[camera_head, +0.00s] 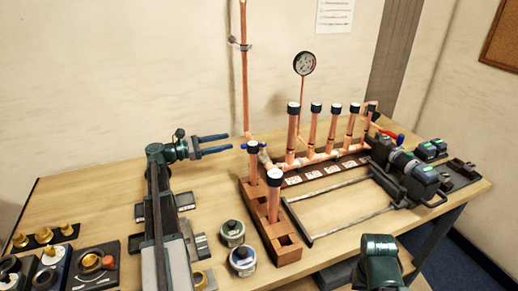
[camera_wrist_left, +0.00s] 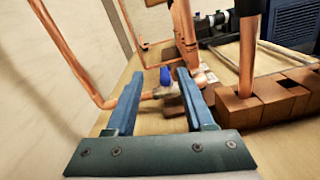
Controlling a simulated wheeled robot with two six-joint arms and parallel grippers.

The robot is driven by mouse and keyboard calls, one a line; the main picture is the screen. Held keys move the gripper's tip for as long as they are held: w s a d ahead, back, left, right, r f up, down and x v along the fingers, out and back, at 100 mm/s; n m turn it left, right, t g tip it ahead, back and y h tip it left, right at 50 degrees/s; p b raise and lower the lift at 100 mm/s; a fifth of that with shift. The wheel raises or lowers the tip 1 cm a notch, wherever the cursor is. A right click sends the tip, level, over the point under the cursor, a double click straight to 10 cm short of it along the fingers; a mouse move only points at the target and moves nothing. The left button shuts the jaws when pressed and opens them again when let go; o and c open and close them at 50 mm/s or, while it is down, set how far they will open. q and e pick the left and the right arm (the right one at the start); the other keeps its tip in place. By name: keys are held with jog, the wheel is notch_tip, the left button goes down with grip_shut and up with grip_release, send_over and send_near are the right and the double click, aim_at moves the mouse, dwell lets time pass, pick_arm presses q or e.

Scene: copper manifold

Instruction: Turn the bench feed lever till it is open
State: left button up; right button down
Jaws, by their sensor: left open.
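A small valve with a blue lever (camera_head: 253,146) sits on the copper pipe, close to the foot of the wall riser; I take it for the bench feed lever. The lever also shows in the left wrist view (camera_wrist_left: 165,77), seen between my fingertips and beyond them. My left gripper (camera_head: 230,142) is open, with its two blue fingers pointing right at the valve. It appears apart from the lever, with nothing between the fingers. The lever's exact angle to the pipe is too small to tell. My right gripper's fingers are not in view.
A row of capped copper tubes (camera_head: 332,125) and a gauge (camera_head: 304,63) stand behind. Two round tins (camera_head: 242,260) sit in front. A red lever (camera_head: 391,136) shows at the far right.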

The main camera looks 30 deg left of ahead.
pick_arm(q)
notch_tip(320, 180, down, 4)
jog(key=b, duration=0.3)
jog(key=shift+w, duration=0.1)
jog(key=x, duration=1.3)
jog(key=shift+w+d, duration=0.25)
grip_shut()
dwell(0.9)
